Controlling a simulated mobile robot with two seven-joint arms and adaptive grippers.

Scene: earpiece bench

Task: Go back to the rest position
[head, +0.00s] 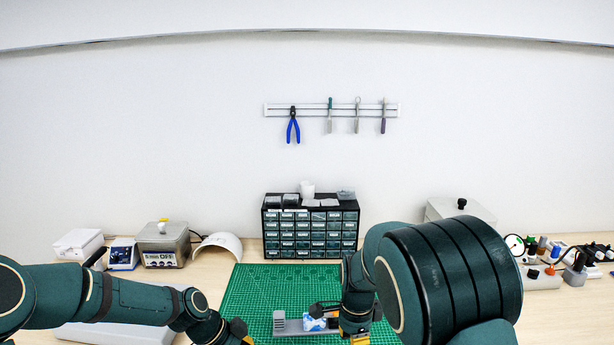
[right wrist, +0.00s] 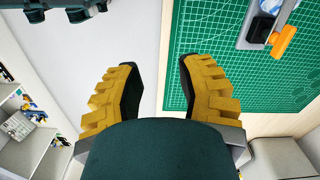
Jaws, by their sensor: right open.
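My right gripper (right wrist: 157,85) is open in the right wrist view, with nothing between its two yellow fingers. In the head view my right gripper (head: 355,332) hangs over the right part of the green cutting mat (head: 250,290), partly cut off by the lower edge. My left gripper (head: 240,332) is at the mat's lower left, small and partly cut off, so its jaws cannot be read. A grey fixture (head: 290,327) with a blue and white piece (head: 316,323) lies on the mat between the grippers. An orange piece (right wrist: 283,40) is beside the fixture in the right wrist view.
A drawer cabinet (head: 311,229) stands behind the mat. A hot-plate-like box (head: 163,246) and a white curved cover (head: 217,245) stand at left. Small bottles and cables (head: 560,255) are at right. Pliers (head: 293,128) hang on the wall rail.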

